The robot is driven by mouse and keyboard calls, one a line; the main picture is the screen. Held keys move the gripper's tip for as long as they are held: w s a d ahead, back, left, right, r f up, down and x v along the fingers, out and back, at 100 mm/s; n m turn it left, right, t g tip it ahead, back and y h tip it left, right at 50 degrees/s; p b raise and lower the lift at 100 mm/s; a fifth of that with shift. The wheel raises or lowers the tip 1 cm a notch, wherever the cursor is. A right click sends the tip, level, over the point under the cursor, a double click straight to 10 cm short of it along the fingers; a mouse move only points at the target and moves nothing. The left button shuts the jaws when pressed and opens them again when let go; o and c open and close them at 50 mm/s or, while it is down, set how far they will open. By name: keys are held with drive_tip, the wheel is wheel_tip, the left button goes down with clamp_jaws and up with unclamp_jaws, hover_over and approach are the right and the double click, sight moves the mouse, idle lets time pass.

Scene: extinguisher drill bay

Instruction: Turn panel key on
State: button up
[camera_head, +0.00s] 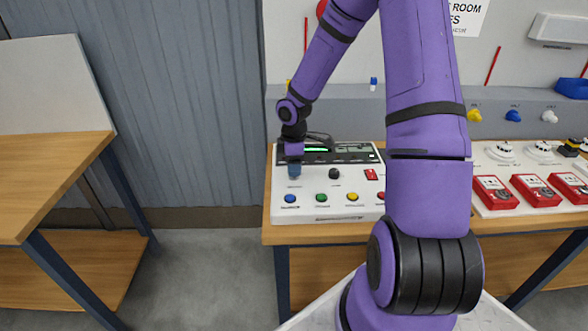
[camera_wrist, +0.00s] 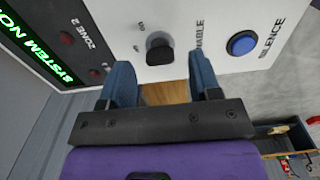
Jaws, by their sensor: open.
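The panel key (camera_wrist: 158,50) is a black knob on the white face of the control panel (camera_head: 310,211). In the wrist view small marks sit beside it and a partly hidden label ends in "ABLE". My gripper (camera_wrist: 160,70) is open, with one blue finger on each side of the knob in the picture. The knob shows just beyond the fingertips; I cannot tell whether they reach around it. Nothing is held. In the head view my gripper (camera_head: 294,171) points down at the panel's left part and hides this key.
A blue SILENCE button (camera_wrist: 242,43) is close to the key. The panel also bears a green-lit display (camera_head: 317,150), another black knob (camera_head: 334,173), a red switch (camera_head: 371,174) and a row of coloured buttons. Red boxes (camera_head: 495,192) stand to the right on the bench.

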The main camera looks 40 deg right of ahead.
drive_tip(key=shift+f, duration=1.05)
drive_tip(key=c, duration=0.9)
drive_tip(key=shift+m, duration=0.4)
drive_tip(key=m, duration=0.5)
drive_tip(key=shift+m, duration=0.3)
drive_tip(key=m, duration=0.5)
drive_tip(key=shift+m, duration=0.4)
